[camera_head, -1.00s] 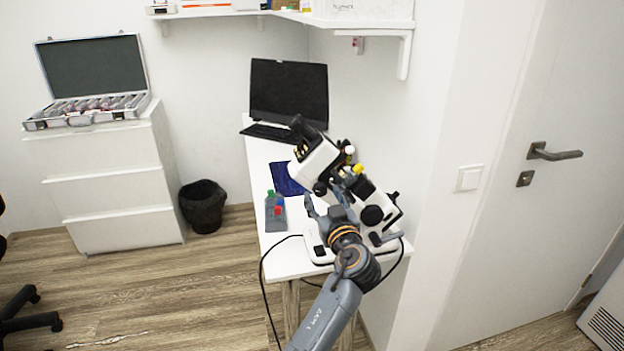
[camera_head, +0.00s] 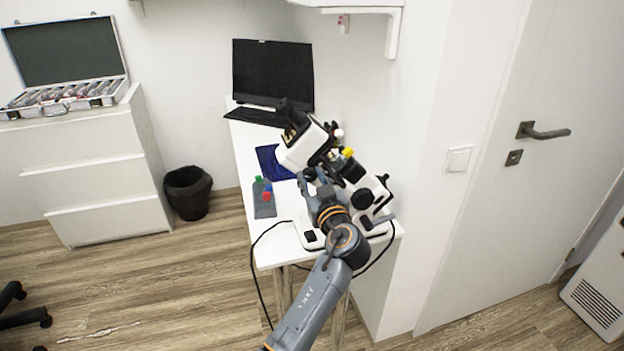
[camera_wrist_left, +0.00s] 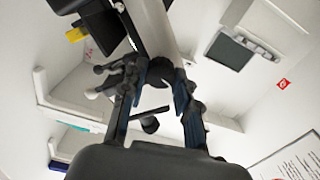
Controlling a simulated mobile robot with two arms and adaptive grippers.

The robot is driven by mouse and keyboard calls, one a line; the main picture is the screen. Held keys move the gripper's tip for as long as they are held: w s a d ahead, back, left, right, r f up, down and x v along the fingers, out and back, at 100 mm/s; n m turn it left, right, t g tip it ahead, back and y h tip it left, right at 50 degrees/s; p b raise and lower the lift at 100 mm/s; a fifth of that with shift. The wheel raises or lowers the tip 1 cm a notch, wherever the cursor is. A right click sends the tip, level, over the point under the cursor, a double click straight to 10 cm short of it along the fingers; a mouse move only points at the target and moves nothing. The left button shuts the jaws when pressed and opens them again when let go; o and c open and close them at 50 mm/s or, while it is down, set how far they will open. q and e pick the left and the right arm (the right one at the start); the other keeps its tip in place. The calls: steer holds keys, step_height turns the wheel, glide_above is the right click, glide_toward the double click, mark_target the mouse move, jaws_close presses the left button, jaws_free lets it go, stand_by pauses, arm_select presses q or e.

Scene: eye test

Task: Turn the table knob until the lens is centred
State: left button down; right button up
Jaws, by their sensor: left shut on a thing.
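A white and black microscope (camera_head: 378,188) stands on the narrow white table, its head leaning left. A yellow part (camera_head: 347,153) shows near its middle; I cannot tell whether the lens is centred. My left gripper (camera_head: 312,180) reaches up in front of the microscope, beside its stage. In the left wrist view my left gripper's fingers (camera_wrist_left: 158,85) are shut around a small dark round part, the table knob (camera_wrist_left: 158,74), below the white microscope body (camera_wrist_left: 152,22). My arm and the fingers hide much of the knob and the stage. My right gripper is not in view.
A black cable (camera_head: 256,268) hangs over the front edge. The wall closes off the right.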

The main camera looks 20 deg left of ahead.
arm_select(q)
steer(key=shift+f+m+b, duration=0.15)
steer(key=shift+m+b, duration=0.35)
steer(key=shift+b, duration=0.1)
steer(key=shift+r+m, duration=0.2)
steer(key=shift+m, duration=0.2)
steer(key=c, duration=1)
jaws_free()
